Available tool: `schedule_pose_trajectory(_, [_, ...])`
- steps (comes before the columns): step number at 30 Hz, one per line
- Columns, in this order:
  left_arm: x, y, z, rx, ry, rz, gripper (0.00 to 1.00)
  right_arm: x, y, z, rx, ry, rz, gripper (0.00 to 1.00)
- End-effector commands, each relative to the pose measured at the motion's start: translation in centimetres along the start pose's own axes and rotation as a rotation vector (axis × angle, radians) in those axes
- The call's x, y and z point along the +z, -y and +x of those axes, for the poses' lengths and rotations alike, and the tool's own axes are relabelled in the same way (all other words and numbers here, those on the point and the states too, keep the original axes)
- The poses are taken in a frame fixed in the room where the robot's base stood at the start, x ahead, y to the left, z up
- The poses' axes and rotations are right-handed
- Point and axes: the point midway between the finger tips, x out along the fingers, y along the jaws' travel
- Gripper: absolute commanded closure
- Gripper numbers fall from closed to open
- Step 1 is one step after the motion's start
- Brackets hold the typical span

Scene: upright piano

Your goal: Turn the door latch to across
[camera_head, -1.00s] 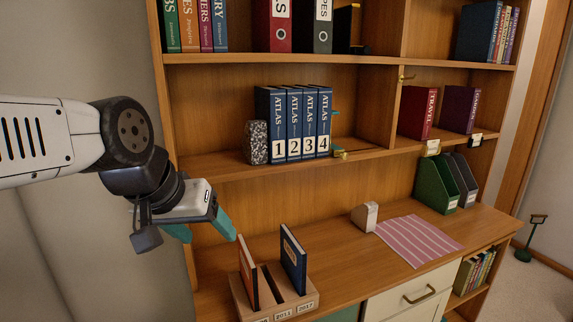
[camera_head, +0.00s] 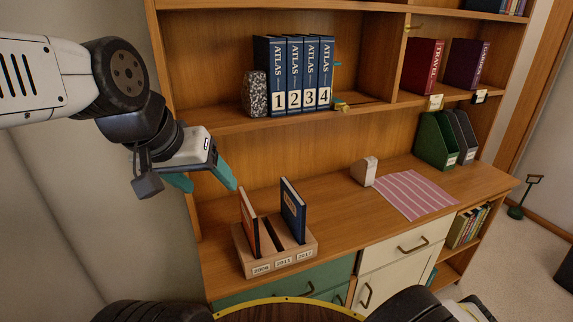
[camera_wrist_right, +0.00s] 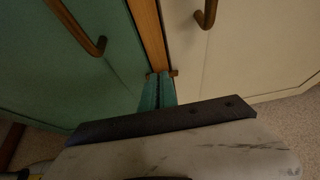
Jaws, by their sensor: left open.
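In the right wrist view, a small brown latch piece (camera_wrist_right: 174,72) shows at the wooden post (camera_wrist_right: 147,30) between a green door (camera_wrist_right: 55,65) and a cream door (camera_wrist_right: 240,45). Its ends stick out on both sides of my fingertips, and its middle is hidden behind them. My right gripper (camera_wrist_right: 160,78) has its teal fingers close together at the latch; I cannot tell whether they touch or hold it. My left gripper (camera_head: 212,188) is open and empty, in the air left of the desk, far from the latch. The latch is not visible in the head view.
The desk holds a wooden slot stand (camera_head: 270,248) with two books, a pink striped mat (camera_head: 415,193) and a small white block (camera_head: 363,172). Atlases (camera_head: 295,75) stand on the shelf above. Curved handles stick out of the green door (camera_wrist_right: 95,45) and cream door (camera_wrist_right: 207,15).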

Motion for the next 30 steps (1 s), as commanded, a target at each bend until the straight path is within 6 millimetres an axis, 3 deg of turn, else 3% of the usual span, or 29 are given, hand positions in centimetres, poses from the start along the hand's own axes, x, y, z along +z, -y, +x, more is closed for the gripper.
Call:
schedule_pose_trajectory(15, [0.0,0.0,0.0,0.0,0.0,0.0,0.33,0.4,-0.3,-0.6,0.004,-0.007,0.001,1.0])
schedule_pose_trajectory(30, [0.0,0.0,0.0,0.0,0.0,0.0,0.33,-2.1,-0.1,-5.3,0.001,-0.004,0.0,1.0])
